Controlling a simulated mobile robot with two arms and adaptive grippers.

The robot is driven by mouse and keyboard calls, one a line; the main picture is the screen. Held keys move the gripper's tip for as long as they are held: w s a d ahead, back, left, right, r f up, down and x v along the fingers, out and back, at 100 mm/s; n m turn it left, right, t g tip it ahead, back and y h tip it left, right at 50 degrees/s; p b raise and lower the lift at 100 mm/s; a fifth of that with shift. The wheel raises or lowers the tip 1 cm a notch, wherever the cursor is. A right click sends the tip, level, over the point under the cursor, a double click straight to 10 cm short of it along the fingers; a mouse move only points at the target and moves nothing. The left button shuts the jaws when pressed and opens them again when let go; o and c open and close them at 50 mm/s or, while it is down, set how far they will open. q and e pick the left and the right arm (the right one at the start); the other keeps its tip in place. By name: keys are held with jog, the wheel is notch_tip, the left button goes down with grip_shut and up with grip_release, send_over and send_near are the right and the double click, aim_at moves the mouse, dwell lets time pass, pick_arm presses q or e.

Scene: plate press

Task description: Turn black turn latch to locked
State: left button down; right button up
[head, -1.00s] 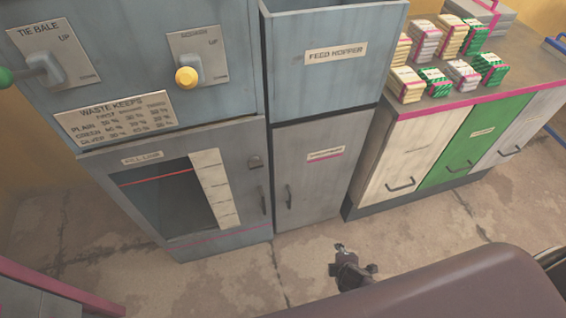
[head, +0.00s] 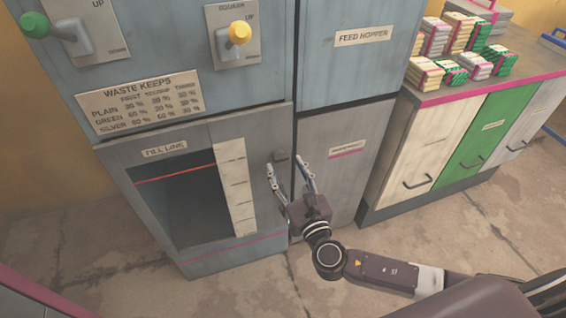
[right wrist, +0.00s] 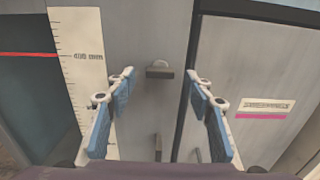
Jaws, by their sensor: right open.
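The small dark turn latch (head: 281,155) is on the upper right of the grey fill-line door, close to the gap beside the neighbouring door. In the right wrist view the latch (right wrist: 160,70) shows between the fingers, with its short bar lying roughly level. My right gripper (head: 288,167) is open and empty, its fingertips pointing up at the door just below and either side of the latch. In the right wrist view, the fingers (right wrist: 160,84) frame the latch, and I see no contact. My left gripper is not in view.
The fill-line door has a dark window (head: 185,205) and a pale scale strip (head: 235,185). Above are a yellow-knobbed lever (head: 239,34) and a green-knobbed lever (head: 36,25). A counter at right (head: 425,150) holds several stacks.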

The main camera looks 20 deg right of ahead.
aim_at(280, 157)
jog(key=shift+w, duration=1.45)
jog(key=shift+c, duration=0.7)
jog(key=shift+f, duration=0.1)
jog(key=c, duration=1)
